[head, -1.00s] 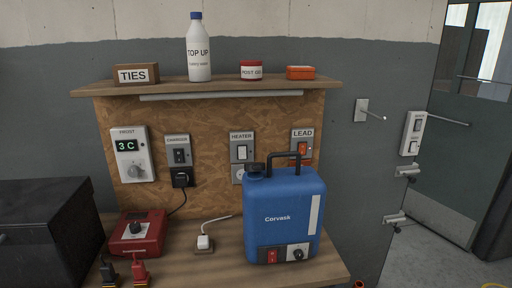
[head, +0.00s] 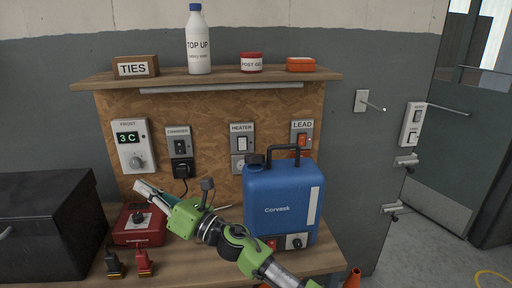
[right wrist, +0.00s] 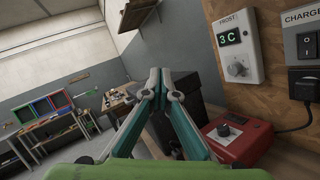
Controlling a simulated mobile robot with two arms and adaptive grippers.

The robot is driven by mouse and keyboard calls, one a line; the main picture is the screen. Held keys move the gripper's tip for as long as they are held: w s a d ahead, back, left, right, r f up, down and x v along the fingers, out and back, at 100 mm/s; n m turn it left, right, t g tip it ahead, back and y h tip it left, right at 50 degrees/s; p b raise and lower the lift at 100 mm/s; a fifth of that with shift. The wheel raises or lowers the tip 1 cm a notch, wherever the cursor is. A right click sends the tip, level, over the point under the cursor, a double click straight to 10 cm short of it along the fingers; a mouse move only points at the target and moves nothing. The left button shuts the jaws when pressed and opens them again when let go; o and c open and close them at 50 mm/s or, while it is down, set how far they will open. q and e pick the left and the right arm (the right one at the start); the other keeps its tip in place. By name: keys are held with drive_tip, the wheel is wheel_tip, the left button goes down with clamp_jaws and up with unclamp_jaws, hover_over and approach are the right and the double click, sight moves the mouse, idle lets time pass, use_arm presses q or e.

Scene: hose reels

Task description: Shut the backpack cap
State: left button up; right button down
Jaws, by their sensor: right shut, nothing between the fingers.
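The blue Corvask backpack tank (head: 283,205) stands upright on the bench, with a black carry handle on top. Its black cap (head: 255,160) sits at the top left; I cannot tell whether it is fully down. My right gripper (head: 142,188) reaches in from below, to the left of the tank and apart from it, above the red charger box. Its teal fingers meet at the tips and are empty in the right wrist view (right wrist: 158,78). The arm hides part of the bench and the tank's lower left. My left gripper is out of view.
The red box (head: 138,224) lies below the gripper, with a black case (head: 45,225) at left. A shelf (head: 200,78) with a bottle, tins and a TIES box overhangs the wall switches. Free floor shows at the far right.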

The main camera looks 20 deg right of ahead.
drive_tip(key=s+a+r+n+g+y, duration=0.15)
drive_tip(key=a+r+n+g, duration=0.35)
drive_tip(key=n+g, duration=0.85)
drive_tip(key=w+d+n+t+h, duration=0.35)
drive_tip(key=d+n+h, duration=0.55)
drive_tip(key=d+n, duration=0.4)
drive_tip(key=s+d+r+n+h, duration=0.1)
drive_tip(key=d+r+h, duration=0.25)
drive_tip(key=d, duration=0.35)
drive_tip(key=s+d+r+n+h+p, duration=0.1)
drive_tip(key=d+r+h, duration=0.1)
drive_tip(key=d+r, duration=0.4)
drive_tip(key=s+d+r+n+h, duration=0.1)
drive_tip(key=d+r+h, duration=0.2)
drive_tip(key=d, duration=0.6)
drive_tip(key=p, duration=0.2)
hover_over(255, 158)
drive_tip(key=shift+g, duration=0.4)
drive_tip(key=f, duration=0.8)
drive_tip(key=shift+w+d, duration=0.15)
drive_tip(key=shift+d, duration=0.1)
drive_tip(key=f, duration=0.3)
drive_tip(key=shift+s+a+f+p, duration=0.1)
drive_tip(key=shift+s+p, duration=0.1)
drive_tip(key=shift+p, duration=0.2)
drive_tip(key=shift+s+a+f, duration=0.1)
drive_tip(key=shift+s+f, duration=0.25)
drive_tip(key=shift+f, duration=0.35)
